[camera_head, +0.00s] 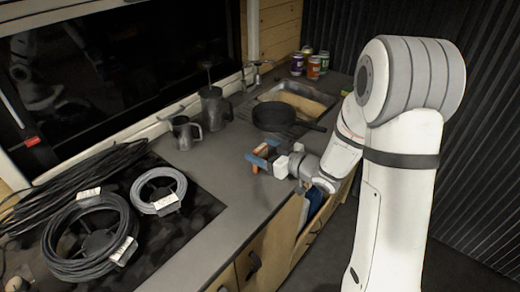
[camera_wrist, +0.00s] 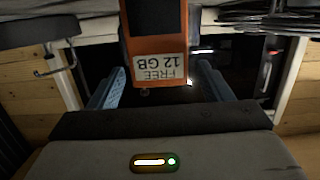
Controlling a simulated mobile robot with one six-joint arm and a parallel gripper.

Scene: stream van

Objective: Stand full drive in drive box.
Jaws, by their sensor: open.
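My gripper (camera_head: 264,155) is low over the counter's front edge, in front of the black pan. Its two blue fingers are open, and in the wrist view the gripper (camera_wrist: 155,85) has them spread to either side of an orange drive (camera_wrist: 177,46). The drive has a dark panel and a white label reading "FREE 12 GB", upside down in that view. Gaps show between the drive and both fingers. In the head view a small orange-red part is at the fingers, mostly hidden. I cannot make out a drive box for certain.
A blue item (camera_head: 314,205) shows at the open front of the wooden cabinet below my wrist. A black pan (camera_head: 274,117), a sink (camera_head: 300,97), metal mugs (camera_head: 187,132) and jars (camera_head: 314,67) stand beyond. Cable coils (camera_head: 88,237) fill the left. The counter between is clear.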

